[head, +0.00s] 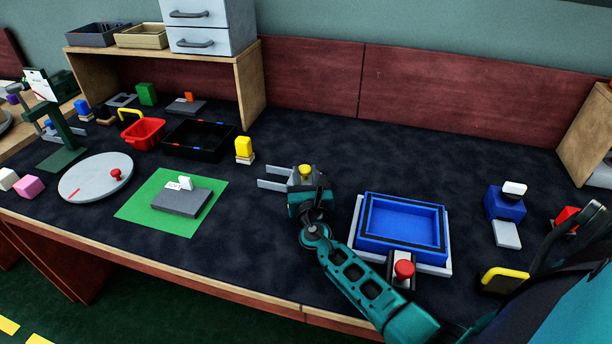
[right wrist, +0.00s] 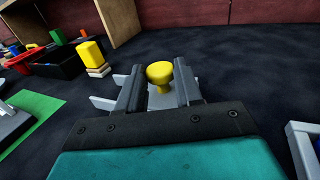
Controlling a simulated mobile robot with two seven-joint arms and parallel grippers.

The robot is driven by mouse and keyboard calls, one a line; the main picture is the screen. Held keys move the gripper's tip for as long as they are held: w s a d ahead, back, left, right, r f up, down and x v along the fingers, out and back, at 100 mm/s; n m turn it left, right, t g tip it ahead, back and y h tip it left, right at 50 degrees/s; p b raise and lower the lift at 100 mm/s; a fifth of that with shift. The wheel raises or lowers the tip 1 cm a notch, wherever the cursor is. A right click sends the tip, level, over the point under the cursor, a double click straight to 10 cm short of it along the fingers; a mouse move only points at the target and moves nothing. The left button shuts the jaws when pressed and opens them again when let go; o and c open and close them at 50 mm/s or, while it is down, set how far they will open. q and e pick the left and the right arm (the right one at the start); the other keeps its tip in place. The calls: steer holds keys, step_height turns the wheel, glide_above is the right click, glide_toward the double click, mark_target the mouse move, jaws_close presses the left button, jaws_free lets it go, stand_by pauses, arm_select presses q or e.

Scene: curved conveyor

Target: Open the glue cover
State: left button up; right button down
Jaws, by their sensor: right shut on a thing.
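A yellow mushroom-shaped knob (right wrist: 160,72) on a grey piece stands between the fingers of my right gripper (right wrist: 157,84). I take this to be the glue cover's knob, but no label shows. In the head view the right gripper (head: 305,187) is near the middle of the dark table, with the knob (head: 306,170) at its tips. The gripper is shut on the knob; its fingers hide part of the grey piece. Two grey prongs (head: 270,177) stick out to the left, low by the table. My left gripper is not in view.
A yellow block (head: 244,147) stands behind and left of the gripper. A grey block on a green mat (head: 135,210) lies left. A blue tray (head: 400,248) lies right, with a red button (head: 404,269) before it. The table behind the gripper is clear.

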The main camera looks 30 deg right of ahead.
steer(key=w+a+b, duration=0.1)
steer(key=w+a, duration=0.1)
steer(key=w, duration=0.1)
steer(key=w+a+b, duration=0.1)
steer(key=w+a, duration=0.2)
steer(key=shift+s, duration=0.1)
steer(key=c, duration=0.8)
jaws_free()
steer(key=p+v, duration=0.1)
steer(key=v, duration=1.2)
steer(key=shift+p, duration=0.35)
